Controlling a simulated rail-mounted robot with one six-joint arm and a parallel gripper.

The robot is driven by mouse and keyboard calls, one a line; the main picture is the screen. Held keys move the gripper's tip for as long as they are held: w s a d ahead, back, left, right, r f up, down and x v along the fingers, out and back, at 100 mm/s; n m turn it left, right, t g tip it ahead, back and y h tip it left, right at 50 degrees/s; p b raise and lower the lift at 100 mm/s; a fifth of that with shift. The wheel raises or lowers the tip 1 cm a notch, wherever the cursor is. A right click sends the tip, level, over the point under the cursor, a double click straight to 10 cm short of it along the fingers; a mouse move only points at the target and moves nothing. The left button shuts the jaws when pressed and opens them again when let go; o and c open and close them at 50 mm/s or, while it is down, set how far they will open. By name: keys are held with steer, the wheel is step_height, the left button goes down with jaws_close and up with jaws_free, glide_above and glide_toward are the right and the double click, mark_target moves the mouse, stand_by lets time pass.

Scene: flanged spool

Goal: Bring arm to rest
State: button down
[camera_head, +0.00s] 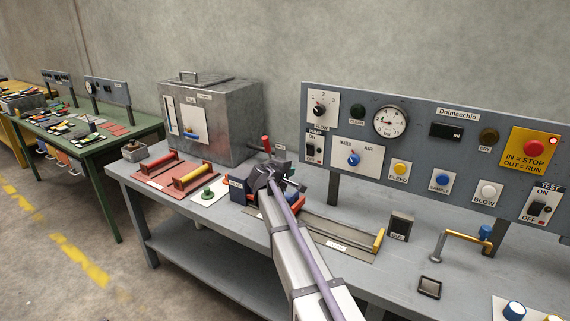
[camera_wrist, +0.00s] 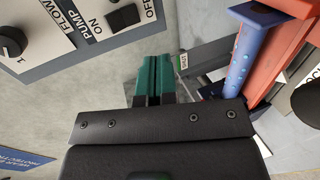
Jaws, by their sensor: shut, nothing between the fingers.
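My gripper (camera_head: 290,178) is over the grey workbench (camera_head: 225,235), in front of the metal box and left of the control panel. In the wrist view its teal fingers (camera_wrist: 152,82) are together with nothing between them. My arm reaches up to it from the lower middle of the head view. A red and a blue part (camera_wrist: 248,55) show close to the right of the fingers in the wrist view; I cannot tell whether they touch my gripper.
The control panel (camera_head: 365,165) stands along the back right, and the metal box (camera_head: 232,120) at the back left. A bent yellow-topped handle (camera_head: 465,238) stands at the right.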

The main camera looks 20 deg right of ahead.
steer(key=s+a+f+m+g+y, duration=0.2)
steer(key=s+f+m+g, duration=0.15)
steer(key=s, duration=0.55)
steer(key=s+a+f+m+g+y, duration=0.2)
steer(key=s+f+m, duration=0.15)
steer(key=s, duration=0.45)
steer(key=s+a+f+g+y, duration=0.1)
steer(key=s+a+y, duration=0.1)
steer(key=s+a, duration=0.2)
steer(key=s+a+f+g+y, duration=0.1)
steer(key=s+a, duration=0.3)
steer(key=s, duration=0.6)
steer(key=s+a+f+g+y+p, duration=0.1)
steer(key=s+a+y, duration=0.3)
steer(key=s, duration=0.3)
steer(key=shift+f+m, duration=0.2)
steer(key=shift+m, duration=0.2)
